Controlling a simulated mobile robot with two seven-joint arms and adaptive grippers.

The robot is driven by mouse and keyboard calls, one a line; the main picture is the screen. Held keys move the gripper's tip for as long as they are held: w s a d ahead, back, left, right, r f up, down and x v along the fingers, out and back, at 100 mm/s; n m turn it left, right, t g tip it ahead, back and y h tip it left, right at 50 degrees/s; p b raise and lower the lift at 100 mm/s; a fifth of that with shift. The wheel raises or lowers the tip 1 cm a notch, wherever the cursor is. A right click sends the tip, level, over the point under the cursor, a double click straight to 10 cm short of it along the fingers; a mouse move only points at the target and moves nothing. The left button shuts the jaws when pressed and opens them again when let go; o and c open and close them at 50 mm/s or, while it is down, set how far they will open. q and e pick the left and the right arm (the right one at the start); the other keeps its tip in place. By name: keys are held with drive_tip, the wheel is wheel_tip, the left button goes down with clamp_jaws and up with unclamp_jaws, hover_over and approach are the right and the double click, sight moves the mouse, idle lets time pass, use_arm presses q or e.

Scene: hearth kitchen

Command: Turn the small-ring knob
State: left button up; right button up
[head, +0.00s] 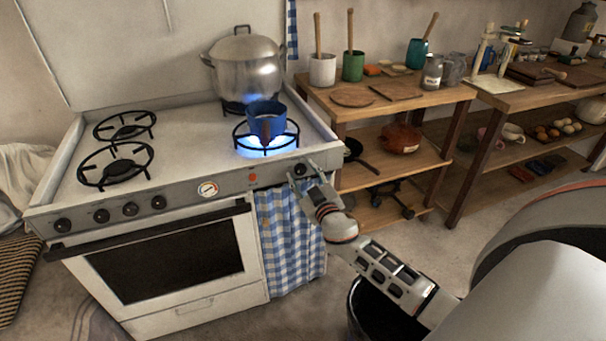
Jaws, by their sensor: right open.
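The white stove (190,150) has a front panel with several dark knobs. Four are in a row at the left, including one knob (158,202); another dark knob (300,169) is at the panel's right end. No label shows which is the small-ring knob. My right gripper (303,174) is open at the right-end knob, with its fingers on either side of it; I cannot tell if they touch it. A blue flame (265,149) burns under a small blue pot (266,122) at the front right burner. My left gripper is not in view.
A large metal pot (245,68) stands on the back right burner. A red indicator (252,177) and a round gauge (207,189) are on the panel. A checked curtain (288,235) hangs below. Wooden shelves (405,105) stand to the right.

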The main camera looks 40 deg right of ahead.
drive_tip(key=c, duration=1.1)
drive_tip(key=shift+n, duration=0.3)
drive_tip(key=n, duration=0.9)
drive_tip(key=shift+n, duration=0.3)
drive_tip(key=shift+n+p, duration=0.4)
drive_tip(key=shift+n, duration=1.6)
